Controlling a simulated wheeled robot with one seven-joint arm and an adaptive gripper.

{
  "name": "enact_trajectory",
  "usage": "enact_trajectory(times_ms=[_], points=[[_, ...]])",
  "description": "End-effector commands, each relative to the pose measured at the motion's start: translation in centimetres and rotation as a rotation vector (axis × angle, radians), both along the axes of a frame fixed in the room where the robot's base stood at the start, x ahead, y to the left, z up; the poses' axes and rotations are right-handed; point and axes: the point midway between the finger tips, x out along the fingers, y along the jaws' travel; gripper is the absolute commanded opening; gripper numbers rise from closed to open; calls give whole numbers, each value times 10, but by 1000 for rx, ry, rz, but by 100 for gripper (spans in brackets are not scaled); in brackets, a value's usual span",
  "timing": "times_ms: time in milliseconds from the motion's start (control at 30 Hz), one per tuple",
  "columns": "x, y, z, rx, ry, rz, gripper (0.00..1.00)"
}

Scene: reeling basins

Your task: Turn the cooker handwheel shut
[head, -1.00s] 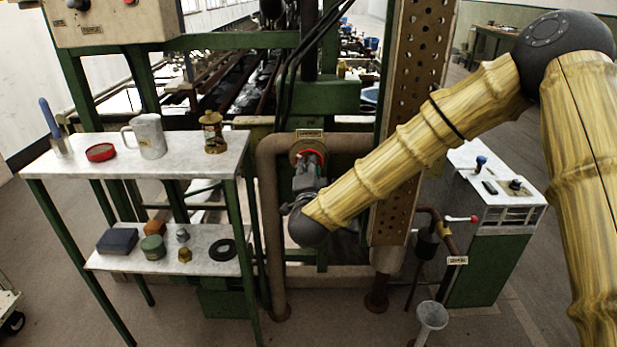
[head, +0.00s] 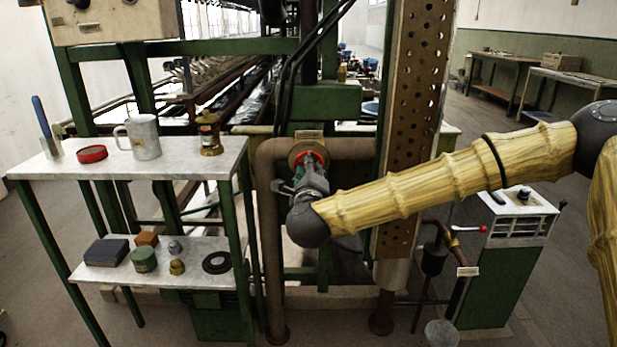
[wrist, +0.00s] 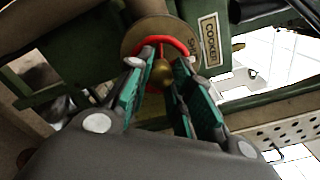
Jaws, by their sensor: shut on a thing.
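The cooker handwheel (head: 318,156) is a small red-rimmed wheel in front of a round tan plate on the brown pipe. In the wrist view its red rim (wrist: 176,41) arches over a brass hub (wrist: 162,73). A plate reading COOKER (wrist: 209,40) sits beside it. My gripper (head: 309,172) is at the wheel. In the wrist view the teal-padded fingers of my gripper (wrist: 160,68) lie on either side of the hub, shut on the wheel. The fingers and wrist hide part of the rim, so its turned angle cannot be told.
A pale-topped shelf stand (head: 190,168) with a mug (head: 144,138), a brass pot (head: 208,133) and small items stands left. A perforated column (head: 412,130) rises close right of the wheel, behind my forearm.

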Motion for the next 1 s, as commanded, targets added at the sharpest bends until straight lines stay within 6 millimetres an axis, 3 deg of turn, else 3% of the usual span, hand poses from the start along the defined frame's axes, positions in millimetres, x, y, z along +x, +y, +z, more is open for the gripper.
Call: enact_trajectory(times_ms=[67, 100, 167, 533, 1000], points=[[0, 0, -1, -2, 3, 0, 0], [0, 0, -1, -2, 3, 0, 27], [0, 0, -1, -3, 3, 0, 38], [-3, 1, 0, -4, 1, 1, 39], [-55, 1, -1, -4, 2, 1, 39]])
